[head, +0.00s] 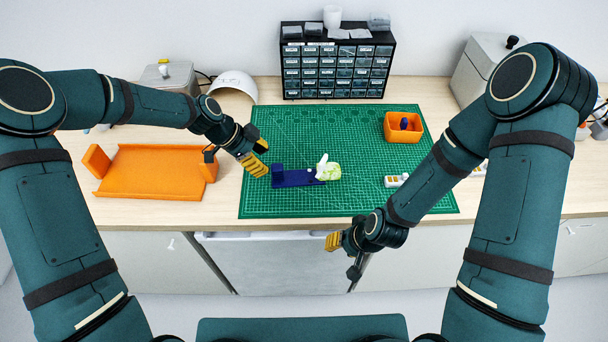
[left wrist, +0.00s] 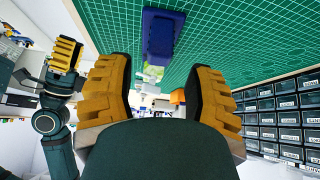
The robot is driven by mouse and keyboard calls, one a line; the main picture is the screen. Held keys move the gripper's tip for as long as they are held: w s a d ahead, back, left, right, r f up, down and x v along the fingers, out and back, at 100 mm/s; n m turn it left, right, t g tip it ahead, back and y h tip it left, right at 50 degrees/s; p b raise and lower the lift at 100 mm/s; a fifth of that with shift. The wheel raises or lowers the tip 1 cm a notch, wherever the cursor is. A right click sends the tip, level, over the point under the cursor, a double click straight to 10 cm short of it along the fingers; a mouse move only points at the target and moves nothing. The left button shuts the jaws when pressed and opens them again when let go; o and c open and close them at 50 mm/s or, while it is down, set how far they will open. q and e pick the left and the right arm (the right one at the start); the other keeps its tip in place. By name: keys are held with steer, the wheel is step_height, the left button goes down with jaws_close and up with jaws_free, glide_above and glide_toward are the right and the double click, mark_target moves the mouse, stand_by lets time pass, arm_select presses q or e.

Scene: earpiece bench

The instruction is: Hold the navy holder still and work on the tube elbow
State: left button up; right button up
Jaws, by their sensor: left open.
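The navy holder (head: 297,179) lies on the green mat, with a raised block at its left end. The pale green and white tube elbow (head: 329,171) is at the holder's right end; I cannot tell how it is seated. My left gripper (head: 258,156) is open and empty, just left of and above the holder. In the left wrist view the holder (left wrist: 160,38) and part of the elbow (left wrist: 153,72) show ahead, between the open fingers (left wrist: 160,75). My right gripper (head: 342,246) hangs in front of the bench edge, apart from the holder; its opening is unclear.
The green cutting mat (head: 270,130) is mostly clear. An orange bin (head: 404,135) with a dark piece inside stands at its back right, and a small white tray (head: 395,181) lies at right. An orange tray (head: 150,175) is at left. A drawer cabinet (head: 337,65) stands behind.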

mark_target(272, 167)
arm_select(q)
steer(key=shift+b+x, duration=0.95)
steer(key=shift+x, duration=2.45)
jaws_close()
